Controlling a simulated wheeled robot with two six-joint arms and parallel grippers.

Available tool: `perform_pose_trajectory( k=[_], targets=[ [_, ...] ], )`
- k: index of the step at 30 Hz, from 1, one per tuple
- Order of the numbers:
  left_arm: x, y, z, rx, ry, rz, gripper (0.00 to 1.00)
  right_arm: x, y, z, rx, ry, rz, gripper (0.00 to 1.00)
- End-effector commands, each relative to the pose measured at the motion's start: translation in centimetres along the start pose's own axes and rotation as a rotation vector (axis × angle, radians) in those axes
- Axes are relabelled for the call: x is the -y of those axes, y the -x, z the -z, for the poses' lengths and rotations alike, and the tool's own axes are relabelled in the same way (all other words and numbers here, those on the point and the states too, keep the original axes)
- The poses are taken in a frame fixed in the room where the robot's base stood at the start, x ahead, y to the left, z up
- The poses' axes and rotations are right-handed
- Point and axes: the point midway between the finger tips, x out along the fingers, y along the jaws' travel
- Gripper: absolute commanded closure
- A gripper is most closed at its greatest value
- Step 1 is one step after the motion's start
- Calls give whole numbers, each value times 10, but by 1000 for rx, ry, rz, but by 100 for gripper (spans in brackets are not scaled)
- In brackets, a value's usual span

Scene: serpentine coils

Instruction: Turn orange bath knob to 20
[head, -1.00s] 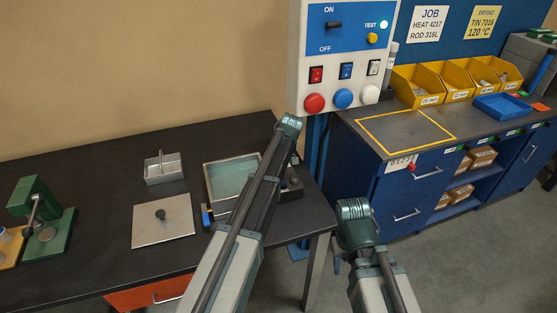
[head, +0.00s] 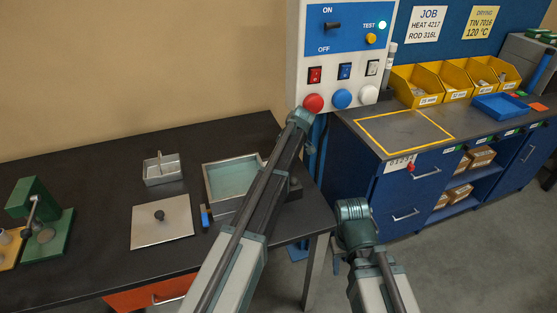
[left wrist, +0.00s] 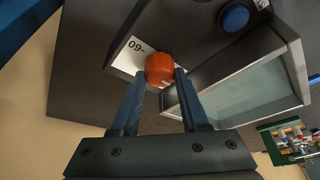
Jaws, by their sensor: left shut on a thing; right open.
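The orange bath knob (left wrist: 159,68) shows in the left wrist view, with a small pale mark at its lower edge. A white label (left wrist: 129,56) beside it reads "09-"; the rest of the scale is hidden. My left gripper (left wrist: 158,80) has its fingers on either side of the knob and is shut on it. In the head view my left arm covers this knob and the gripper. The metal bath (head: 212,190) with pale green liquid shows just left of that arm. My right gripper (head: 337,264) is low beside the right arm, away from the bench, and its fingers barely show.
A blue knob (left wrist: 235,17) sits near the orange one. A flat lid (head: 162,222) and a small metal box (head: 162,169) stand left of the bath. A control panel (head: 345,55) rises behind my left arm. A blue cabinet (head: 405,200) stands at the right.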

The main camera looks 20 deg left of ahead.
Motion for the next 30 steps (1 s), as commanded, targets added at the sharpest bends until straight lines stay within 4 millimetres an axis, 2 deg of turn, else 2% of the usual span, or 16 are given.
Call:
perform_pose_trajectory(
  k=[16,17,21,30],
  targets=[
    [0,0,-1,2,18,7,100,0,0,0,0,0,0,50],
    [0,0,-1,2,18,7,50,0,0,0,0,0,0,50],
    [0,0,-1,2,17,7,25,0,0,0,0,0,0,50],
    [0,0,0,1,17,7,25,0,0,0,0,0,0,50]
  ],
)
